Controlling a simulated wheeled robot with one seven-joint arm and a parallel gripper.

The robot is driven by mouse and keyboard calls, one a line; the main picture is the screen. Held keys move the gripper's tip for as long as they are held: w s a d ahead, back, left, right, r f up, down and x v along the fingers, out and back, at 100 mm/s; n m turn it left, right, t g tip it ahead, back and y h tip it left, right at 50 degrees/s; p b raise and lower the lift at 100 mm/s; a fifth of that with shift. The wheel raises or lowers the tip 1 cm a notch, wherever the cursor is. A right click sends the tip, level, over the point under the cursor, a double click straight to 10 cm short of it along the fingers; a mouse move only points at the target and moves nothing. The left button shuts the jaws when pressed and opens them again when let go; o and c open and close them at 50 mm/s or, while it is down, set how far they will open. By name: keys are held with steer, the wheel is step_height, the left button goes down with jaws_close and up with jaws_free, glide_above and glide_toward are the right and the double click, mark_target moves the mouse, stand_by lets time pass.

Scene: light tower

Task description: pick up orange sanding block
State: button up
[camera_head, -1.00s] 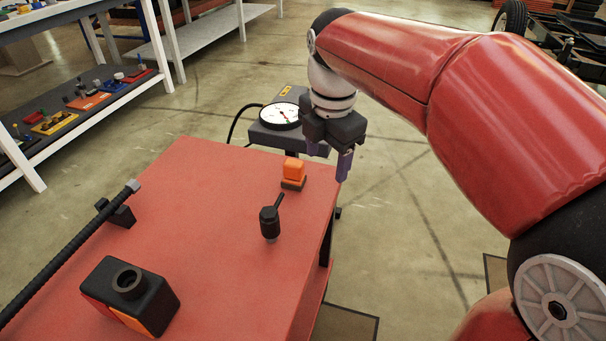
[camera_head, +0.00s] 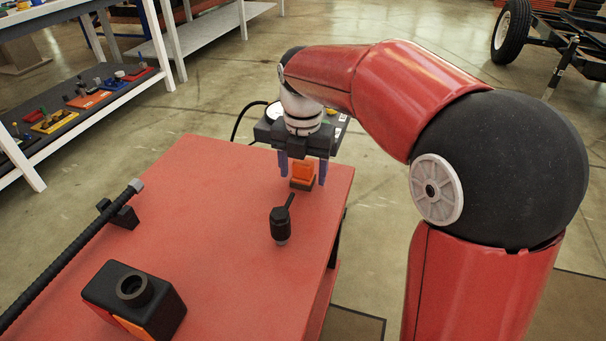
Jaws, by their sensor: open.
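The orange sanding block (camera_head: 303,171) sits on a dark base near the far right corner of the red tabletop (camera_head: 215,230). My gripper (camera_head: 303,173) points down over it with purple fingers spread apart. One finger shows to the left of the block and one to its right in the picture. The gap between the fingers is empty apart from the block seen there. I cannot tell exactly how far the fingertips reach in depth relative to the block.
A black and orange box with a round opening (camera_head: 136,302) and a black ribbed bar (camera_head: 70,262) are at the left.

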steer(key=shift+c, duration=0.4)
steer(key=c, duration=1)
step_height(320, 180, up, 20)
steer(key=p, duration=0.4)
